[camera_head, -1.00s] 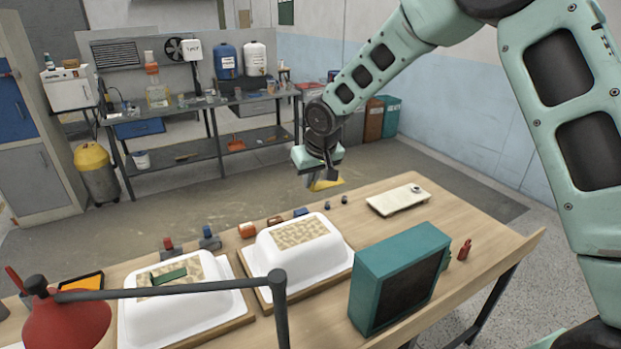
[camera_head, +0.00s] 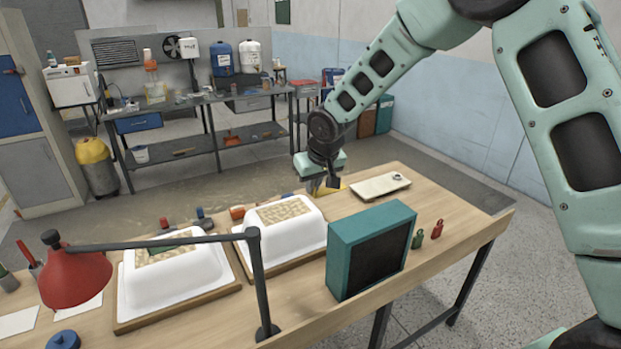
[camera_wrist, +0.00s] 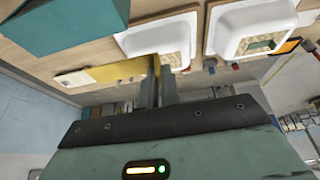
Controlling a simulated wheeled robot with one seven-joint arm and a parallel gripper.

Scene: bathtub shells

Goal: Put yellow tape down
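In the head view the gripper (camera_head: 325,188) is low at the back of the wooden workbench (camera_head: 440,240), between the right white shell and a flat pale device. A small bit of the tape (camera_head: 341,184) shows beside the fingers, the rest hidden by them. I cannot tell whether the tape touches the bench.
Two upturned white shells (camera_head: 160,285) (camera_head: 300,238) with patterned patches sit on wooden boards. A teal box (camera_head: 375,240) stands in front, right of them. The flat pale device (camera_head: 381,186) lies behind it. A red lamp (camera_head: 75,280) and its bar cross the left front.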

